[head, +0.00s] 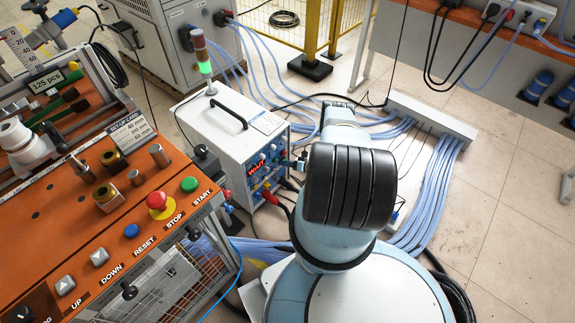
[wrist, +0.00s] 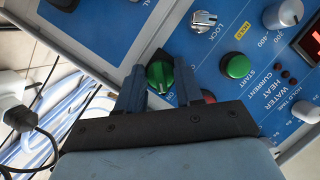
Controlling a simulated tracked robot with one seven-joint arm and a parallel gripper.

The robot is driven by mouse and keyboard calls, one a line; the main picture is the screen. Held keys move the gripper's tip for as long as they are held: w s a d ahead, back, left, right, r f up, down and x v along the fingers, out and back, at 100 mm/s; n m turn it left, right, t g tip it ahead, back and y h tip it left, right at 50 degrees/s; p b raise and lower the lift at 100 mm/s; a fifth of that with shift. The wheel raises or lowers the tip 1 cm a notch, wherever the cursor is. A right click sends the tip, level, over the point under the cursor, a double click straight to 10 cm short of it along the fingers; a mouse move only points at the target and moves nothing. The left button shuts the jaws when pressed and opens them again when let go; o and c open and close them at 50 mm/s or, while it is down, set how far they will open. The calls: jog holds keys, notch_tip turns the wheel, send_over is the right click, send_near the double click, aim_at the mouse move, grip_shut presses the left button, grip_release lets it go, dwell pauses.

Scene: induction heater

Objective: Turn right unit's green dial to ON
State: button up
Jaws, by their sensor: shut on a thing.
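The green dial (wrist: 160,75) sits on a black base on a blue control panel in the wrist view. My gripper (wrist: 159,82) has one finger on each side of the dial and is shut on it. A partly covered label beside the dial begins with "O"; I cannot tell which setting the dial points to. In the head view the white unit (head: 232,128) with a black handle and a blue front panel (head: 262,172) stands left of my arm.
The panel also has a green START button (wrist: 236,66), a silver LOCK switch (wrist: 204,20) and a grey knob (wrist: 283,14). An orange workbench (head: 120,225) with buttons stands at the left. Blue hoses (head: 430,190) run along the floor around my arm. A plug and cable (wrist: 18,118) lie left of the gripper.

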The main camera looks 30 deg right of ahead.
jog(key=shift+d, duration=0.1)
dwell(0.3)
jog(key=o, duration=1)
jog(key=v, duration=1.3)
jog(key=shift+s+d, duration=0.15)
jog(key=shift+s, duration=0.25)
